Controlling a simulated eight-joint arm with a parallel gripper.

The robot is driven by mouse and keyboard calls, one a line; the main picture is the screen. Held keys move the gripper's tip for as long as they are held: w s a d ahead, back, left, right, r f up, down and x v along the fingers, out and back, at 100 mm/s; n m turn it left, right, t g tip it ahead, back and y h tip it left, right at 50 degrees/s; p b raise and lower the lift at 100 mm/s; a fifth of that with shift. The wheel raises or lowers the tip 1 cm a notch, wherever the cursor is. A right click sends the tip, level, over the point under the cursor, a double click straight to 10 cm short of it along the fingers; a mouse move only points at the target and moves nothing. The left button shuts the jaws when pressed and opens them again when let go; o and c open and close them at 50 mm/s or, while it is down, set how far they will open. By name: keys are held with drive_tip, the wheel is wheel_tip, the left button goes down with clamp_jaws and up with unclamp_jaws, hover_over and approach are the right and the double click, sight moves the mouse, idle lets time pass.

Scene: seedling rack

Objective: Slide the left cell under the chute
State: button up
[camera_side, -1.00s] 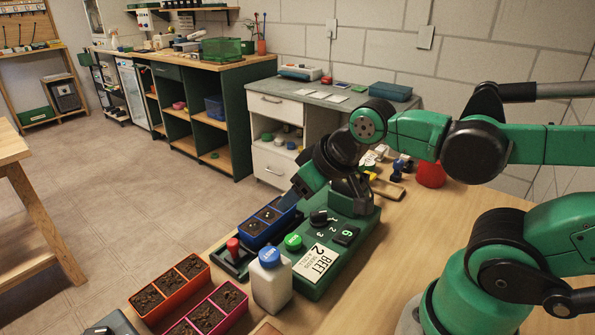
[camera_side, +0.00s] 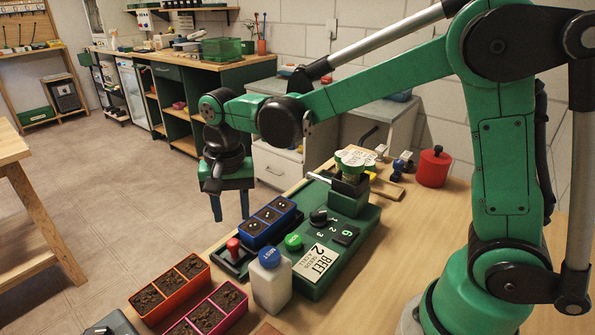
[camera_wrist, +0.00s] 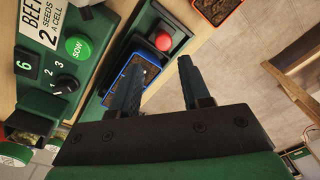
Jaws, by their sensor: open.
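The blue three-cell tray (camera_side: 247,241) lies in the dark slide bed of the green seeder (camera_side: 318,262). Its cells hold dark soil with small pale dots on it. A red knob (camera_side: 233,245) stands at the bed's near end. A pale, slanted bar (camera_side: 318,178) sticks out from the seeder's head towards the tray's far end; I cannot tell whether it is the chute. My gripper (camera_side: 231,218) is open and empty, fingers down, to the left of the tray and apart from it. In the wrist view the tray (camera_wrist: 126,66) is partly hidden behind a finger.
The seeder has a green SOW button (camera_side: 293,242), a dial (camera_side: 318,217) and a display (camera_side: 345,234) reading 6. A white bottle (camera_side: 270,288) stands close by. Orange (camera_side: 171,283) and pink (camera_side: 224,307) soil trays lie in front. A red pot (camera_side: 433,167) stands behind.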

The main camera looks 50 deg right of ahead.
sight(233, 241)
drive_tip(key=shift+w+a+f+m, duration=0.25)
drive_tip(key=shift+f+m, duration=0.05)
drive_tip(key=shift+f, duration=2.95)
drive_tip(key=shift+c, duration=0.2)
clamp_jaws()
drive_tip(key=shift+d, duration=0.1)
